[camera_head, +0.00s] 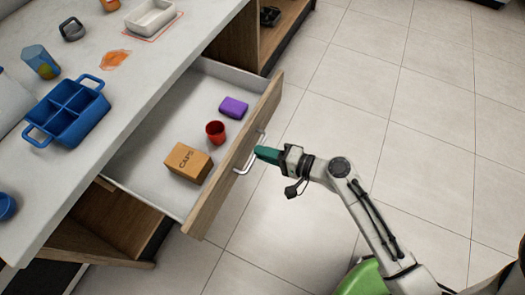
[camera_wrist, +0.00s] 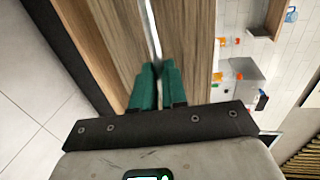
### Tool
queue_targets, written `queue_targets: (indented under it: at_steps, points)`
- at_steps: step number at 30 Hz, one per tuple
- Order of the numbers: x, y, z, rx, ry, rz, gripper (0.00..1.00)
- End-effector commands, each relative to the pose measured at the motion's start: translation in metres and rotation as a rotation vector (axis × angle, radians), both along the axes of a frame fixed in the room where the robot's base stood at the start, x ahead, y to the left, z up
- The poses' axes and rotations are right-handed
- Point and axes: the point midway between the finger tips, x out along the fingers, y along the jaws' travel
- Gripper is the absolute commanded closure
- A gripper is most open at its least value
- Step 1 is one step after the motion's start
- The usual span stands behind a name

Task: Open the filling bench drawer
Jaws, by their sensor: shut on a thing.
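The filling bench drawer (camera_head: 150,168) is pulled out from under the bench top in the head view. Its wooden front (camera_head: 205,208) carries a metal bar handle (camera_head: 243,168). My gripper (camera_head: 262,153) is at this handle, with its green fingers on it. In the wrist view my gripper (camera_wrist: 158,70) has its two green fingertips close together, shut on the handle (camera_wrist: 152,30). Inside the drawer are a cardboard box marked CAPS (camera_head: 188,162), a red cup (camera_head: 215,131) and a purple block (camera_head: 233,107).
The bench top (camera_head: 130,75) holds a blue compartment tray (camera_head: 68,112), a white tray (camera_head: 150,17), a blue and yellow cup (camera_head: 40,62), and an orange patch (camera_head: 115,59). An open wooden shelf (camera_head: 262,35) stands beyond the drawer. The tiled floor (camera_head: 390,100) at right is clear.

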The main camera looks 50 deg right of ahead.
Motion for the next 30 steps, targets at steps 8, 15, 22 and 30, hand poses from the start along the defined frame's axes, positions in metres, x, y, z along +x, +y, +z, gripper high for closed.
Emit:
queue_targets:
  at_steps: [8,15,22,30]
  points:
    - [0.0,0.0,-0.001,-0.001,0.001,-0.001,0.74]
    - [0.0,0.0,0.0,0.0,0.0,-0.001,0.62]
    - [-0.006,-0.002,0.0,0.0,0.002,-0.002,0.62]
    - [-0.049,-0.016,0.008,-0.001,0.003,-0.003,0.62]
